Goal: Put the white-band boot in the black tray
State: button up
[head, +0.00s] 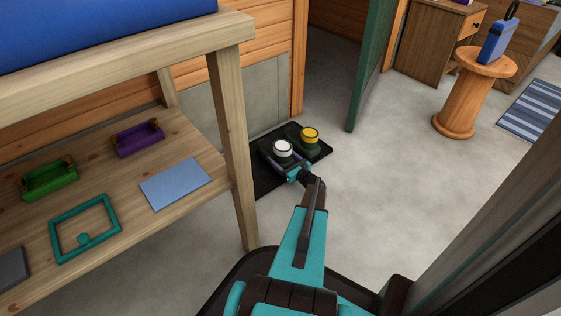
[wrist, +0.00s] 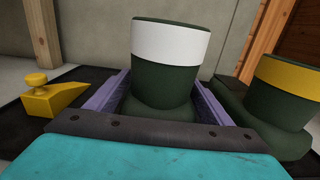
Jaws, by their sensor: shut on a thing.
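The white-band boot (head: 282,149) is dark green with a white band round its top. It stands upright over the black tray (head: 264,184) on the floor, in the head view. My gripper (head: 285,161) is shut on the boot, one purple finger on each side of it. In the wrist view the white-band boot (wrist: 168,62) fills the middle between the fingers. Its sole is hidden by my gripper, so I cannot tell whether it touches the tray.
A yellow-band boot (head: 309,136) stands on the tray to the right, close by. The wrist view shows a yellow wedge (wrist: 54,98) at the left. A wooden bench leg (head: 234,150) rises left of the tray. A green door (head: 370,65) stands behind; open floor lies right.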

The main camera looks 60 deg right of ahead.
jog(key=shift+f, duration=0.5)
jog(key=o, duration=1.4)
jog(key=shift+f, duration=0.1)
jog(key=shift+s+a+r, duration=0.2)
jog(key=shift+s, duration=0.5)
jog(key=p+v, duration=0.4)
jog(key=v, duration=0.5)
jog(key=shift+s+a, duration=0.1)
jog(key=shift+s, duration=0.2)
jog(key=shift+s+a+f, duration=0.1)
jog(key=shift+s+a, duration=0.05)
jog(key=shift+s, duration=0.3)
